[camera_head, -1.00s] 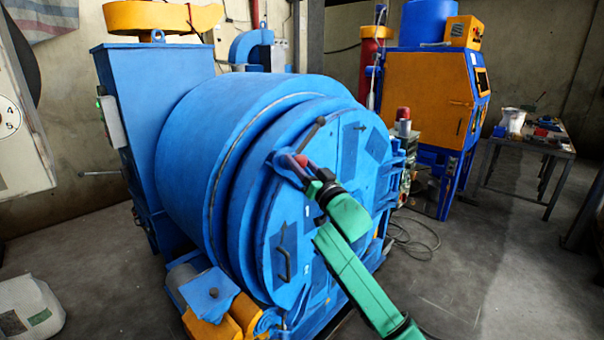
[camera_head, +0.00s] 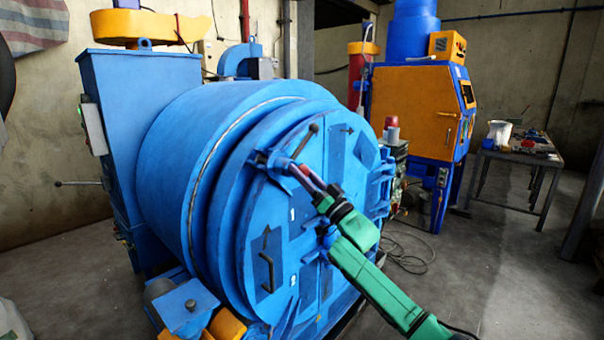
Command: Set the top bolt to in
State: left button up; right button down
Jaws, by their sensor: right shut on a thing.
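The blue drum door (camera_head: 320,225) faces me, closed against the blaster's round body. The top bolt (camera_head: 274,160) is at the door's upper left rim, with a blue bracket and a dark lever (camera_head: 306,141) with a round knob that slants up to the right. My right gripper (camera_head: 300,171) reaches up to it from the lower right. Its fingers are shut on the top bolt, at its near end just below the lever. The fingers hide part of the bolt, so how far it is in cannot be told. My left gripper is not in view.
Blue and orange motor parts (camera_head: 188,305) are below the drum. An orange-doored cabinet (camera_head: 410,110) and a cluttered table (camera_head: 515,160) stand at the back right.

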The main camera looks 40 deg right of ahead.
jog(key=shift+d, duration=0.1)
jog(key=shift+c, duration=1.9)
grip_release()
jog(key=shift+w+f, duration=0.1)
jog(key=shift+w+d+f, duration=0.15)
jog(key=shift+s+f, duration=0.15)
jog(key=shift+s, duration=0.2)
jog(key=b+v, duration=0.3)
jog(key=v, duration=1)
jog(key=shift+s, duration=0.4)
jog(key=shift+f, duration=0.1)
